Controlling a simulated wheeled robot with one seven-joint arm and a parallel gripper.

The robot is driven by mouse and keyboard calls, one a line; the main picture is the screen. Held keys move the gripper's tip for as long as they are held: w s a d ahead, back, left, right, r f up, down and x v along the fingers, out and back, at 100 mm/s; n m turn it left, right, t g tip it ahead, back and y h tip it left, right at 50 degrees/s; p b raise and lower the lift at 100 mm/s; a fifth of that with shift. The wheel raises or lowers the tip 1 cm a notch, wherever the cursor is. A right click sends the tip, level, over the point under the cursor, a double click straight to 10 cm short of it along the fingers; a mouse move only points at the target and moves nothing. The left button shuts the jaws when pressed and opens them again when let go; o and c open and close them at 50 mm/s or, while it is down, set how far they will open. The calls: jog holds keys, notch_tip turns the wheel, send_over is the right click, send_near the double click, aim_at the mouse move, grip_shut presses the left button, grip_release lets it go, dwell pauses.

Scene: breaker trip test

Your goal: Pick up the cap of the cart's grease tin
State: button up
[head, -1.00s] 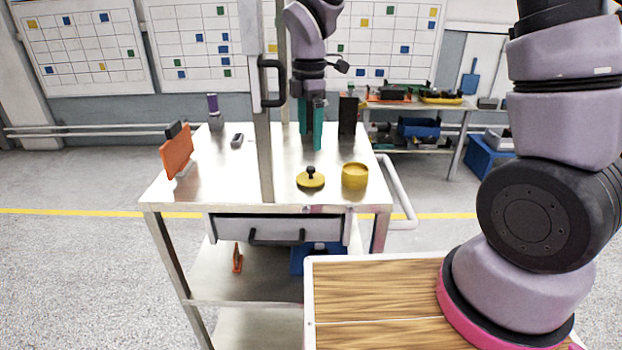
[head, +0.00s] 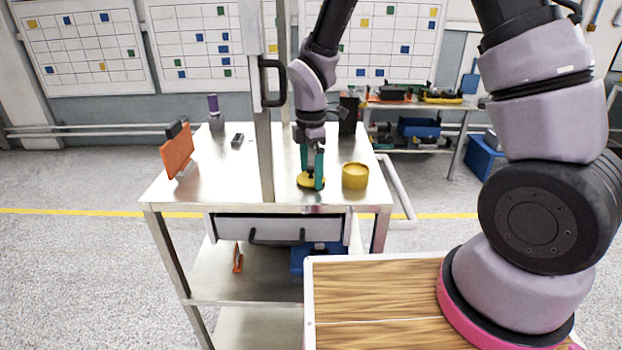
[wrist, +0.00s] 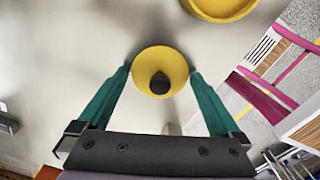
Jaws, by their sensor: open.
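The yellow cap (head: 304,182) with a dark knob lies on the cart's steel top (head: 225,184), to the left of the open yellow grease tin (head: 355,177). My gripper (head: 312,184) is down over the cap with its teal fingers hiding part of it. In the wrist view, the round cap (wrist: 148,59) and its black knob show between the open fingertips of my gripper (wrist: 160,72), one on each side. I cannot tell whether the fingers touch the cap. The tin (wrist: 222,6) shows at the top edge of the wrist view.
An upright post (head: 263,150) with a black handle stands left of my gripper. An orange panel (head: 177,152), a small black object (head: 237,140) and a purple-topped item (head: 214,110) are farther left. A black box (head: 348,115) stands behind. The front left of the top is clear.

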jog(key=c, duration=1)
